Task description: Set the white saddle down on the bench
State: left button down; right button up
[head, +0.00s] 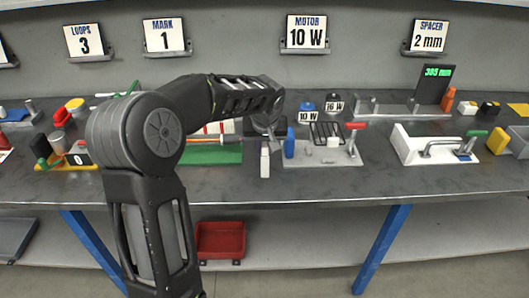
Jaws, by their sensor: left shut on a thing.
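My left arm reaches in over the bench (330,185), and its gripper (265,141) points down near the bench's middle. The gripper is shut on a small white piece, which I take to be the white saddle (265,163). The saddle hangs upright below the fingers, over the grey top between the green mat and the grey fixture. I cannot tell whether its lower end touches the bench. The fingertips are small and partly hidden by the wrist. My right gripper is out of view.
A green mat (215,154) lies left of the saddle. A grey fixture (320,157) with a blue block and a red-handled clamp stands close on the right. A white fixture (408,151) is farther right. The bench's front strip is clear.

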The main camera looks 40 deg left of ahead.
pick_arm(q)
jog(key=shift+f, duration=1.2)
jog(key=shift+f, duration=0.25)
jog(key=c, duration=1.3)
grip_release()
jog(key=shift+r, duration=0.15)
jog(key=shift+o, duration=0.2)
jog(key=shift+r, duration=0.1)
jog(key=shift+r, duration=0.2)
jog(key=v, duration=1.1)
jog(key=shift+r, duration=0.35)
jog(key=shift+s+d+f, duration=0.1)
jog(key=shift+d, duration=0.05)
